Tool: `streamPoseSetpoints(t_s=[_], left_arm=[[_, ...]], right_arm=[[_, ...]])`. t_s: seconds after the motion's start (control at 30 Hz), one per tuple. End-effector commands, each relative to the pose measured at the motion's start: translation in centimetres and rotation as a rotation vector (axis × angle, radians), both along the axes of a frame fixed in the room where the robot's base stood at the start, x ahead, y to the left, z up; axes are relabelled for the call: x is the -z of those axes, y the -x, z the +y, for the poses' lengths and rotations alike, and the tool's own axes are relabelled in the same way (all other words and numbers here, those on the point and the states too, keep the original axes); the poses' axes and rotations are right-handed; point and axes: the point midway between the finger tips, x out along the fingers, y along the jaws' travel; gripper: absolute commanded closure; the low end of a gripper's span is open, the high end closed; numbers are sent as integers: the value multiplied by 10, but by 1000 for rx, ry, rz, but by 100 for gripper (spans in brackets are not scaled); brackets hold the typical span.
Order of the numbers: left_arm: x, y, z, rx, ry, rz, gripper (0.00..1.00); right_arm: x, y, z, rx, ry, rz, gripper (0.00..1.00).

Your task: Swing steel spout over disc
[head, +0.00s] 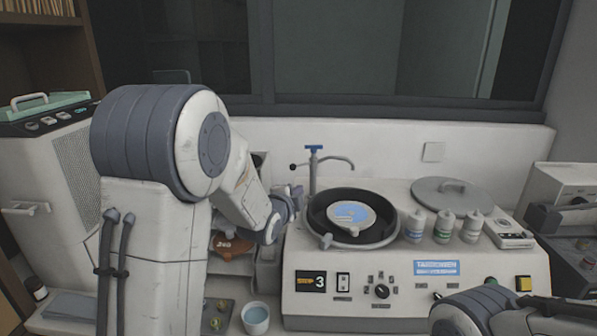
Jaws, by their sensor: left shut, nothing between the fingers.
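The steel spout (338,159) is a thin curved pipe on an upright post with a blue tap handle (314,148), at the back of the machine. It points right, and its tip hangs behind the black bowl (318,212). A pale disc (350,214) with a blue patch lies in the bowl, and the tip does not appear to be over its middle. My left gripper (296,193) is shut and empty, left of the bowl and below the post. It looks close to the post, but I cannot tell whether it touches. My right gripper is out of view.
Several small bottles (443,227) stand right of the bowl, with a round grey lid (446,191) behind them. The machine's front panel (450,290) carries knobs and a display reading 3. A white cup (255,318) stands at its front left.

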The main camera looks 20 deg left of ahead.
Motion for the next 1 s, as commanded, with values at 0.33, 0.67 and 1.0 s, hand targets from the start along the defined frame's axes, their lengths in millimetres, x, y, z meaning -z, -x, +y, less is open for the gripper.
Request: streamPoseSetpoints(t_s=[0.33,0.67,1.0], left_arm=[[-11,-30,27,-11,-100,-91,100],[-4,-94,29,-11,-98,-92,100],[6,-130,54,-13,-98,-91,100]], right_arm=[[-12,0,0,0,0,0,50],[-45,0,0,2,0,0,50],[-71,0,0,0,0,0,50]])
